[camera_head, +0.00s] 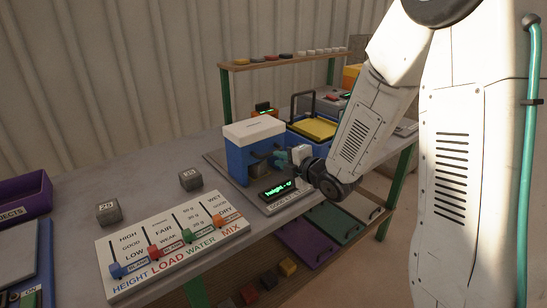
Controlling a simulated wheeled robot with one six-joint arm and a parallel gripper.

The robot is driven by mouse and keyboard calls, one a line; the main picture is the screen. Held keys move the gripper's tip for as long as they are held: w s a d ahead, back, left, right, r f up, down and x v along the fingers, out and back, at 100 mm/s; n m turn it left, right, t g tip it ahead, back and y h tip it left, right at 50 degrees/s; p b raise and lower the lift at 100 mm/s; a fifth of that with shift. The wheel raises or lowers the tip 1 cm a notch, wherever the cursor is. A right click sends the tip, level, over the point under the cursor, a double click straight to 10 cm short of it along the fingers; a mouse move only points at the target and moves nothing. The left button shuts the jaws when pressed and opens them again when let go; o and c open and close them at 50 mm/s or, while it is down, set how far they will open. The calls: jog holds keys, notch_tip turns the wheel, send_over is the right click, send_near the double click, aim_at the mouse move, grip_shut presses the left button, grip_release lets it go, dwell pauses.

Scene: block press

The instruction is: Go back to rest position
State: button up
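My arm reaches in from the right, and its wrist hangs at the right front of a blue machine with a white top (253,130). My gripper (277,160) is small and partly dark against the machine's front opening. I cannot tell whether its fingers are open or shut, or whether they touch anything. A small black display with green text reading "height" (279,189) stands just below the wrist, in front of the machine.
A white slider panel (172,243) lies at the table's front. Two grey cubes marked 25 (109,212) and 35 (190,180) stand behind it. A purple bin (24,196) is at left. A blue box with a yellow top (315,128) and a raised shelf (285,60) are behind. Drawers hang below.

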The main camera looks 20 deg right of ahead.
jog(key=shift+v, duration=0.85)
jog(key=s+d+f+m+g+h, duration=0.1)
jog(key=f+m, duration=0.1)
jog(key=s+d+f+m+g+h, duration=0.1)
jog(key=d+f+m+g, duration=0.1)
jog(key=s+d+f+m+g+h, duration=0.1)
jog(key=f+m, duration=0.1)
jog(key=f, duration=0.1)
jog(key=shift+d+f+h, duration=0.1)
jog(key=shift+d+h, duration=0.1)
jog(key=shift+h, duration=0.2)
jog(key=s+d+m+g+h, duration=0.3)
jog(key=s+m+g, duration=0.2)
jog(key=s+m, duration=0.25)
jog(key=s+a+r+m+g+y, duration=0.1)
jog(key=s+a+r+m, duration=0.3)
jog(key=s+r, duration=0.4)
jog(key=s+a+r+m+g+y, duration=0.1)
jog(key=s+a+r+m+g, duration=0.2)
jog(key=s+r, duration=0.5)
jog(key=s+a+m, duration=0.1)
jog(key=s, duration=0.6)
jog(key=shift+s+a+r, duration=0.15)
jog(key=shift+s+r, duration=0.25)
